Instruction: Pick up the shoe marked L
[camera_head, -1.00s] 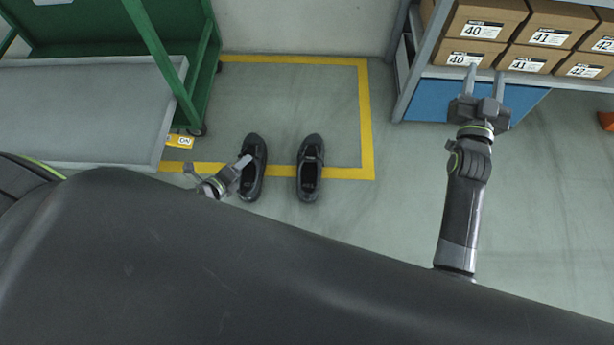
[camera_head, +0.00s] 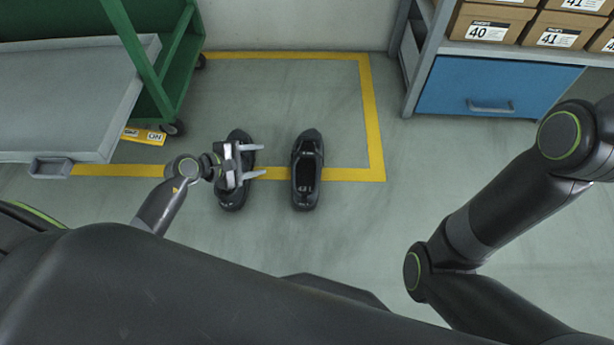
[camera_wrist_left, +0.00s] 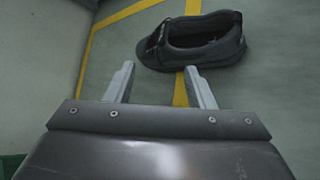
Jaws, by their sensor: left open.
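Two black shoes stand side by side on the floor, toes towards the back wall. The left-hand shoe (camera_head: 233,201) is partly covered by my left gripper. The right-hand shoe (camera_head: 305,172) shows whole, with small pale marks inside that I cannot read. I cannot read which shoe bears the L. My left gripper (camera_head: 263,160) is open and empty, over the left-hand shoe, with its fingers pointing right. In the left wrist view, the right-hand shoe (camera_wrist_left: 195,42) appears beyond the open fingers (camera_wrist_left: 160,88), apart from them. My right arm is in view, but its gripper is not.
Yellow floor tape (camera_head: 374,120) frames the shoes' area. A green-framed cart with a grey tray (camera_head: 70,95) stands at left. At upper right is a shelf with shoe boxes (camera_head: 488,28) and a blue drawer (camera_head: 490,88). The floor right of the shoes is clear.

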